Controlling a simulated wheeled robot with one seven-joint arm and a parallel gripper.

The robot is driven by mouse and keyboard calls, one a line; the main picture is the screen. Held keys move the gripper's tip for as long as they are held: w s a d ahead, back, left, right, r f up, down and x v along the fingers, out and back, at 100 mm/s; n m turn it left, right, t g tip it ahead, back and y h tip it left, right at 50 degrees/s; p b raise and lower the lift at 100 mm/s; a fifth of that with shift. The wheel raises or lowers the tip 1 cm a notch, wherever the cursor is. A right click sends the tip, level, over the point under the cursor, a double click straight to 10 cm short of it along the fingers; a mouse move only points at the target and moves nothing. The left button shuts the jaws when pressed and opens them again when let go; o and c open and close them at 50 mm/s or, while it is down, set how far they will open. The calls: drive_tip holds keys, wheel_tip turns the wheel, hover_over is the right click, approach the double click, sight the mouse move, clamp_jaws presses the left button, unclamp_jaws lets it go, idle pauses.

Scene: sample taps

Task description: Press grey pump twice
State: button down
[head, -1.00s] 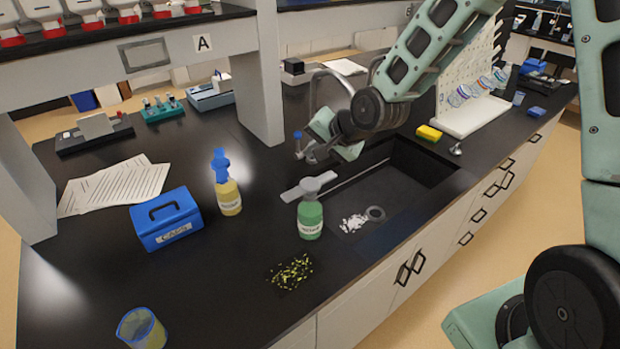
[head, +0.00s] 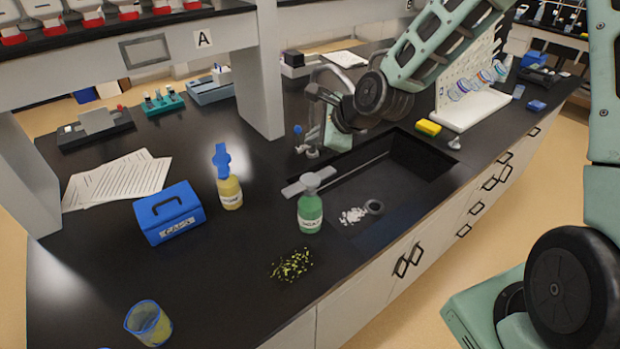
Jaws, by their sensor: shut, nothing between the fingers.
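A green bottle (head: 310,214) with a grey pump (head: 313,181) on top stands upright on the black bench, at the near left corner of the sink. A yellow bottle (head: 230,194) with a blue pump (head: 221,160) stands to its left and a little farther back. My gripper (head: 338,136) is at the far side of the sink by the tap, behind and above the grey pump and well apart from it. It is shut and empty; its fingertips are hard to make out. Nothing touches the grey pump.
A grey tap (head: 306,150) stands behind the sink (head: 400,190). A blue box (head: 169,214), papers (head: 117,180) and a beaker (head: 148,322) are at left. Yellow-green bits (head: 291,265) lie in front of the green bottle. A yellow sponge (head: 428,128) and white drying rack (head: 470,108) are at right.

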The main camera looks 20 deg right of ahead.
drive_tip(key=shift+f, duration=0.1)
drive_tip(key=b, duration=0.7)
hover_over(309, 178)
drive_tip(key=s, duration=0.1)
drive_tip(key=f, duration=0.7)
drive_tip(key=shift+s+d+f, duration=0.15)
drive_tip(key=shift+d+f, duration=0.05)
drive_tip(key=shift+d, duration=0.2)
drive_tip(key=shift+f+b, duration=0.5)
drive_tip(key=shift+f, duration=0.1)
drive_tip(key=shift+f, duration=0.4)
drive_tip(key=shift+f+b, duration=0.7)
drive_tip(key=shift+f, duration=0.2)
idle(1.1)
idle(0.3)
drive_tip(key=shift+r+p, duration=1.2)
drive_tip(key=shift+r, duration=0.1)
drive_tip(key=shift+r, duration=0.15)
